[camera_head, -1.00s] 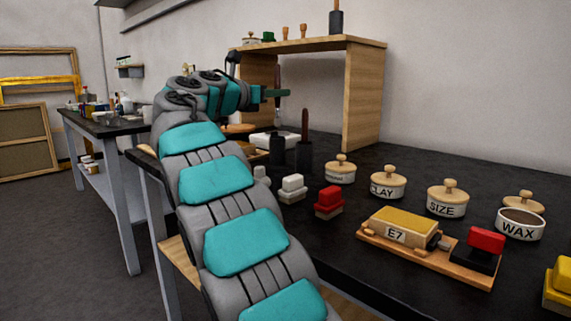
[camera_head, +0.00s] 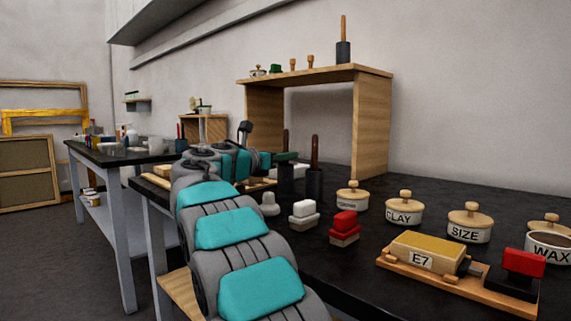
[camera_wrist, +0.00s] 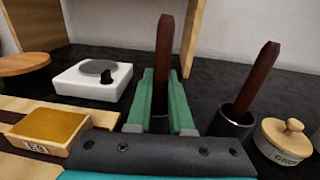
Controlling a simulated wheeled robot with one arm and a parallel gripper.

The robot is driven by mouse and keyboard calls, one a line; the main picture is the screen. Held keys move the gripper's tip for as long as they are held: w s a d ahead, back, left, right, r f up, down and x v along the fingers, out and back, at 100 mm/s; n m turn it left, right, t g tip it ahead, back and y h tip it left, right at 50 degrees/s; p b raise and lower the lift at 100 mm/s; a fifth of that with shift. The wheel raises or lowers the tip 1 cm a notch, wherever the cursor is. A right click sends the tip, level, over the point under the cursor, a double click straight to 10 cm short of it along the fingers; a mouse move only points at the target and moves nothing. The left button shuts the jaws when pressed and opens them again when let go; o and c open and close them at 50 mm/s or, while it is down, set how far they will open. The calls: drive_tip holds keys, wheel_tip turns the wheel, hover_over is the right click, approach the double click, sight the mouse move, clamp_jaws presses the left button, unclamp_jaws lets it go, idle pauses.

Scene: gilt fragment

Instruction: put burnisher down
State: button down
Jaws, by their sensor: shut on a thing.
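The burnisher (camera_wrist: 164,55) has a dark red-brown handle and stands upright between the green fingers of my gripper (camera_wrist: 160,110) in the wrist view. My gripper is shut on it. In the head view the burnisher handle (camera_head: 286,139) rises above my gripper (camera_head: 285,157). A dark cup (camera_head: 285,181) is directly below, and the burnisher's lower end appears to be in it, though the fingers hide the join. A second dark cup (camera_head: 315,184) with a similar brown-handled tool (camera_head: 315,151) stands close on the right; both also show in the wrist view, the cup (camera_wrist: 231,124) and tool (camera_wrist: 254,75).
A wooden shelf (camera_head: 372,125) stands behind, with another cup and tool on top. Lidded pots (camera_head: 404,210), red (camera_head: 344,225) and white (camera_head: 303,213) blocks and an E7 box (camera_head: 428,255) lie rightward. A white slab (camera_wrist: 92,84) and gold-topped box (camera_wrist: 50,130) are at left.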

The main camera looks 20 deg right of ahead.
drive_tip(key=shift+f, duration=0.3)
drive_tip(key=shift+f, duration=0.1)
drive_tip(key=c, duration=0.8)
unclamp_jaws()
drive_tip(key=shift+f, duration=0.1)
drive_tip(key=shift+s+a+r, duration=0.1)
drive_tip(key=shift+a+r, duration=0.1)
drive_tip(key=shift+a, duration=0.15)
drive_tip(key=p+v, duration=0.1)
drive_tip(key=v, duration=1)
drive_tip(key=shift+s+a, duration=0.1)
